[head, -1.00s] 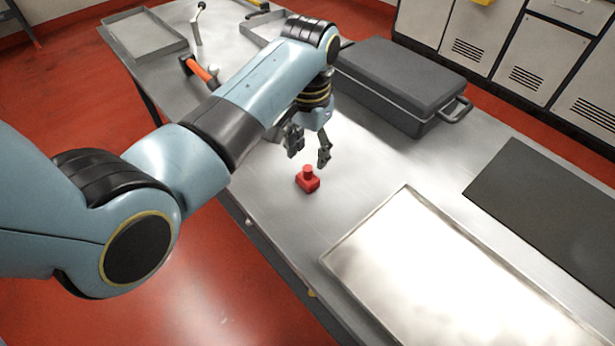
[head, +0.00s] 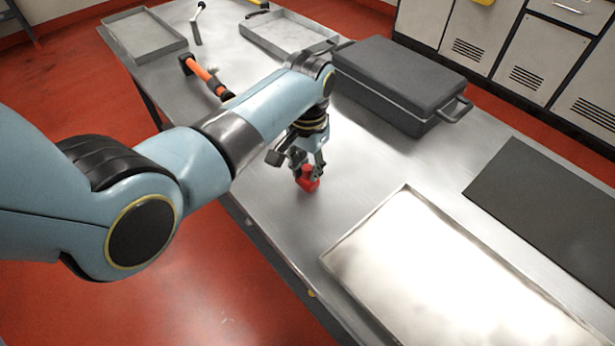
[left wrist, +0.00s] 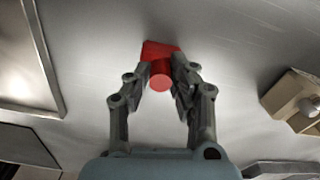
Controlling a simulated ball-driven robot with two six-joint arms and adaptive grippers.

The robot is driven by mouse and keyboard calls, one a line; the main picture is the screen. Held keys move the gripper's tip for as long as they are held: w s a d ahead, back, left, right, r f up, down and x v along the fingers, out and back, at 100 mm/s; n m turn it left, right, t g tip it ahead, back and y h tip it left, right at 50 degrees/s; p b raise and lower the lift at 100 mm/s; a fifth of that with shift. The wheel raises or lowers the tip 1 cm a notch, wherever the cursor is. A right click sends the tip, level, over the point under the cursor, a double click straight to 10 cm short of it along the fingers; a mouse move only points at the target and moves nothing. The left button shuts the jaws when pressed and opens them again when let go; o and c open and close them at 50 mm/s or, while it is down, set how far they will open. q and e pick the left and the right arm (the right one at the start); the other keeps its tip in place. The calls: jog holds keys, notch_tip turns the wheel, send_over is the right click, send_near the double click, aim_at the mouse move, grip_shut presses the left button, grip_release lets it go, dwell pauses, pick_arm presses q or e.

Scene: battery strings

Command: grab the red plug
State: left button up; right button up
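The red plug (head: 307,183) stands on the metal table near its front edge, a block with a round knob on top. My left gripper (head: 307,170) is down over it, with one finger on each side. In the left wrist view, the red plug (left wrist: 160,77) lies between the fingertips of my left gripper (left wrist: 161,72). The fingers are drawn in and appear to touch both sides of the knob. The plug seems to rest on the table still. My right gripper is in neither view.
A dark grey case (head: 400,85) stands behind the gripper. A shallow metal tray (head: 408,192) lies to the right, with a dark mat (head: 550,215) beyond. An orange-handled tool (head: 203,73) lies at the left. A beige block with a knob (left wrist: 293,98) shows in the wrist view.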

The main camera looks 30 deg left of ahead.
pick_arm(q)
grip_shut()
